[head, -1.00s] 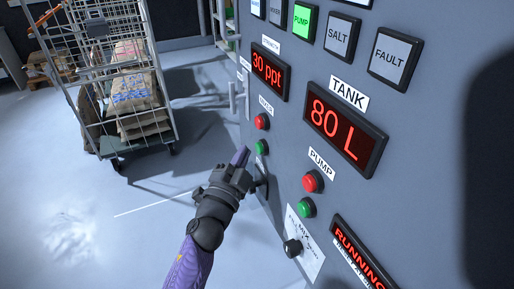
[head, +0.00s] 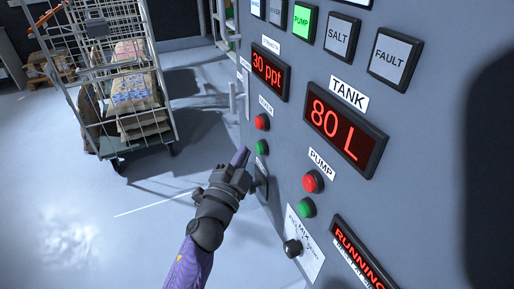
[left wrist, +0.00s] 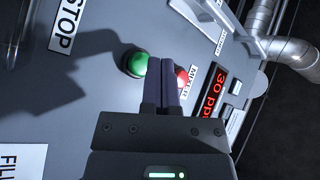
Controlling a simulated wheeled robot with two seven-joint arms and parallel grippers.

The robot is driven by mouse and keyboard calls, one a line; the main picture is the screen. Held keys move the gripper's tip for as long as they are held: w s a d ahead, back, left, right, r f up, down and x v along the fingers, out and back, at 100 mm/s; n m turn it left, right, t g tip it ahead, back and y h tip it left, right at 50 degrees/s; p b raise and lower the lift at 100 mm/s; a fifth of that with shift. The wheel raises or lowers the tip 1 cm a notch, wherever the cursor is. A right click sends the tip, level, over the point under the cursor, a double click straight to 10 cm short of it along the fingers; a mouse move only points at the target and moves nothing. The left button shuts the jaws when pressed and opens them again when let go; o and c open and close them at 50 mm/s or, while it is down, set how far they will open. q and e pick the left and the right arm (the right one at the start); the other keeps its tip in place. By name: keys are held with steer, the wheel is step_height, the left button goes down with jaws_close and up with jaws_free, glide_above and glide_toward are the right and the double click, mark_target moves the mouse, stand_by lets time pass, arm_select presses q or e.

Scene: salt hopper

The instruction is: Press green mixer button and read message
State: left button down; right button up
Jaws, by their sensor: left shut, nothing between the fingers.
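The green mixer button (head: 262,147) sits below the red mixer button (head: 262,122) on the grey control panel. My left gripper (head: 241,156) is shut and empty, with its fingertips just left of the green button in the head view. In the left wrist view the shut fingers (left wrist: 162,82) point at the panel beside the green button (left wrist: 134,63) and partly cover the red button (left wrist: 182,77). I cannot tell whether the fingertips touch the panel. The message display (head: 360,254) at the lower right reads "RUNNING", with a smaller line partly cut off. My right gripper is not in view.
Displays read 30 ppt (head: 269,71) and 80 L (head: 344,128). A wire cart (head: 118,85) with sacks stands at left; the floor before it is clear.

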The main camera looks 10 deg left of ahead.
arm_select(q)
steer(key=shift+w+d, duration=0.1)
stand_by(0.6)
steer(key=shift+w+d, duration=0.15)
steer(key=shift+d, duration=0.1)
steer(key=shift+w+d, duration=0.3)
steer(key=shift+d, duration=0.1)
stand_by(0.7)
steer(key=shift+s+a, duration=0.55)
steer(key=shift+a, duration=0.2)
steer(key=s+a, duration=0.1)
steer(key=a, duration=0.1)
steer(key=s+a+p, duration=0.1)
steer(key=a, duration=0.1)
steer(key=shift+s+p, duration=0.3)
steer(key=shift+s, duration=0.1)
